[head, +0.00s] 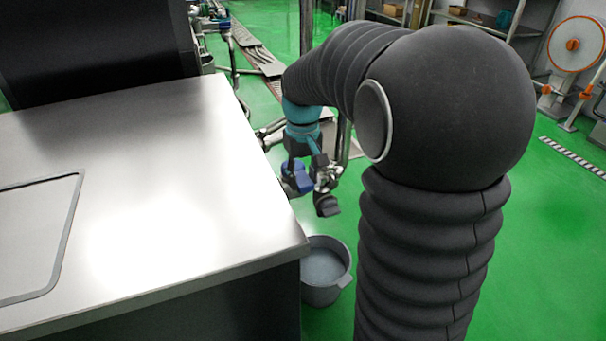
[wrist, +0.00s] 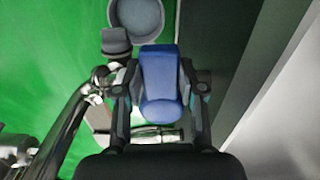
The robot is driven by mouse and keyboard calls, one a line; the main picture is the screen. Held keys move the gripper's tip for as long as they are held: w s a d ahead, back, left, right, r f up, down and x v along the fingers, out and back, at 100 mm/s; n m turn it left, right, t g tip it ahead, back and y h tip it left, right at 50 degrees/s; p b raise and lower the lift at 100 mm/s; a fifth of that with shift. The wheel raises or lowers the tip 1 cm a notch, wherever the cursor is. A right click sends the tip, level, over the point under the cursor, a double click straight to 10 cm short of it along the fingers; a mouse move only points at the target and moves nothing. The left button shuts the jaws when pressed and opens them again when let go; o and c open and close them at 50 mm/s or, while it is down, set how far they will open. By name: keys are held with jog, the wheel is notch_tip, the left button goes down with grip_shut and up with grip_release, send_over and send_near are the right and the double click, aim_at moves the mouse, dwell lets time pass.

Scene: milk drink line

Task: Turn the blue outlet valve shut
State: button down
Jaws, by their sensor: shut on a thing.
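The blue outlet valve handle (wrist: 162,82) sits between the two fingers of my gripper (wrist: 160,85) in the wrist view, with a finger on each side. My gripper is shut on it. In the head view the blue handle (head: 297,177) shows beside the metal table's right edge, with my gripper (head: 305,165) at it. Its metal pipe (wrist: 150,135) shows partly below the handle in the wrist view. My fingers and wrist hide part of the valve body.
A grey bucket (head: 325,272) stands on the green floor by the table corner; it also shows in the wrist view (wrist: 137,17). The steel table (head: 150,200) fills the left. Shiny pipes (wrist: 65,130) run close on the gripper's left. A dark wall (wrist: 222,45) is close on its right.

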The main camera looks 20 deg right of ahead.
aim_at(301, 180)
jog(key=shift+a+m, duration=0.2)
jog(key=shift+m, duration=0.1)
jog(key=c, duration=0.7)
grip_release()
jog(key=shift+r, duration=0.1)
notch_tip(301, 180, up, 12)
jog(key=shift+f, duration=0.1)
jog(key=shift+s, duration=0.1)
